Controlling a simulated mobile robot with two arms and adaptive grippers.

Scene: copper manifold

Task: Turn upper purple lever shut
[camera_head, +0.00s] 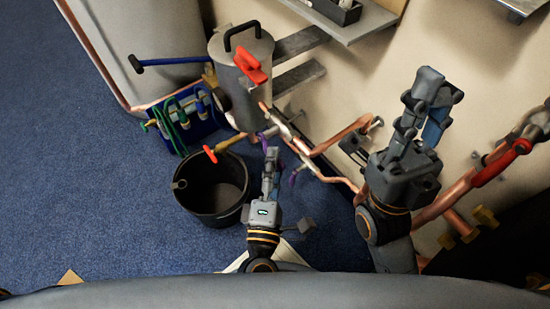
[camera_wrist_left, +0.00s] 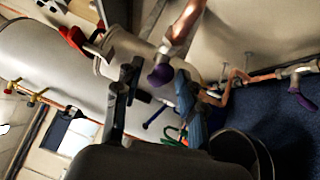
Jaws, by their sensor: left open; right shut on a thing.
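Two purple levers show by the copper pipes in the head view: one (camera_head: 268,136) just beyond my left gripper's tips, the other (camera_head: 296,175) to its right. I cannot tell which is the upper. My left gripper (camera_head: 271,152) is open. In the left wrist view, a near purple lever (camera_wrist_left: 160,77) hangs below a copper pipe, appearing between the fingers of my left gripper (camera_wrist_left: 156,82). I see no clear contact. Another purple lever (camera_wrist_left: 300,98) is at the right. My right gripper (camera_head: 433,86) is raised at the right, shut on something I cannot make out.
A black bucket (camera_head: 212,213) stands left of my left gripper. A grey cylinder (camera_head: 229,100) with a red lever (camera_head: 250,67) stands behind. Copper pipes (camera_head: 338,138) run along the wall. Open blue carpet (camera_head: 80,190) lies at left.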

